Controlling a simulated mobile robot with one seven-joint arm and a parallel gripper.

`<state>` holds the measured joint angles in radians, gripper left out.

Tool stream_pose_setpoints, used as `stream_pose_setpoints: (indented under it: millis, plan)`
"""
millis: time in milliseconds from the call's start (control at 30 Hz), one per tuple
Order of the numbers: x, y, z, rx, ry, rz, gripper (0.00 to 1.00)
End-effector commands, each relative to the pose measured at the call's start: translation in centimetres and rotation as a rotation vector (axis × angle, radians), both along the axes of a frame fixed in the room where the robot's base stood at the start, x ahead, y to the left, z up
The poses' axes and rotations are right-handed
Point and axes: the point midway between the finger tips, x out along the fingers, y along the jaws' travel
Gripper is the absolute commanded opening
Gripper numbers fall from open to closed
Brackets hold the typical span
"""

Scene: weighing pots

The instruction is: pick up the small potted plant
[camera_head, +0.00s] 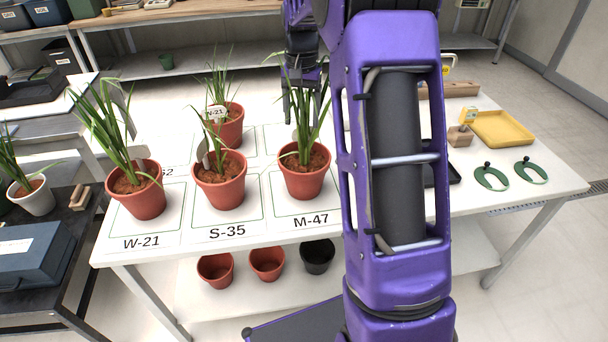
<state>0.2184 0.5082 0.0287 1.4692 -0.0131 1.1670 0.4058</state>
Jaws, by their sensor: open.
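Several terracotta pots with grassy green plants stand on the white table. One is on the W-21 card (136,205), one on the S-35 card (219,190) and one on the M-47 card (305,182). A small white potted plant (36,203) stands on the dark bench at left. I cannot tell which is meant by the small one. My gripper (301,108) is open, pointing down at the M-47 plant's leaves or behind them; they partly hide its fingers. It appears to hold nothing.
My purple arm covers the table's middle right. Empty pots (267,265) stand on the lower shelf. A blue box (42,264) is on the dark bench.

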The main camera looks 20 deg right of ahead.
Motion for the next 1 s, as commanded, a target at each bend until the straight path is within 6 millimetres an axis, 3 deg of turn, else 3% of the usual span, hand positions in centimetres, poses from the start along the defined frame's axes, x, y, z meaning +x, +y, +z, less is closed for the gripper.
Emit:
stream_pose_setpoints:
  millis: [100,467,700,1000]
  plan:
    - [0.0,-0.1,-2.3,-0.001,0.001,0.000,0.70]
    - [-0.1,-0.2,-4.8,-0.002,0.000,0.000,0.70]
    - [-0.3,-0.6,-8.4,-0.002,0.001,0.001,0.70]
    - [-0.2,-0.6,-8.9,-0.003,-0.003,0.001,0.68]
